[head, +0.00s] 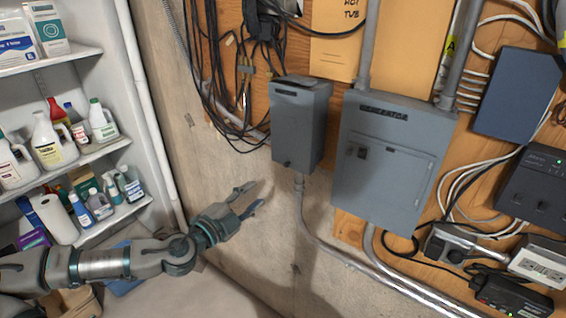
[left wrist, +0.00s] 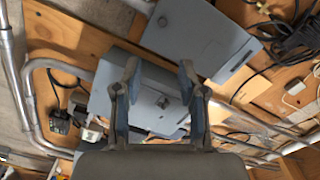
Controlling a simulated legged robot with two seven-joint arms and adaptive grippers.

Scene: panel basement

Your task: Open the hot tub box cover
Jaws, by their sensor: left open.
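The upper box (left wrist: 200,38) appears to be the hot tub box, seen rotated. My right gripper is not in view.
A larger grey generator panel (head: 390,160) is mounted right of the small box. A metal conduit (head: 330,250) runs down from the small box and right. Black cables (head: 215,90) hang to its left. Shelves with bottles (head: 55,140) stand at left.

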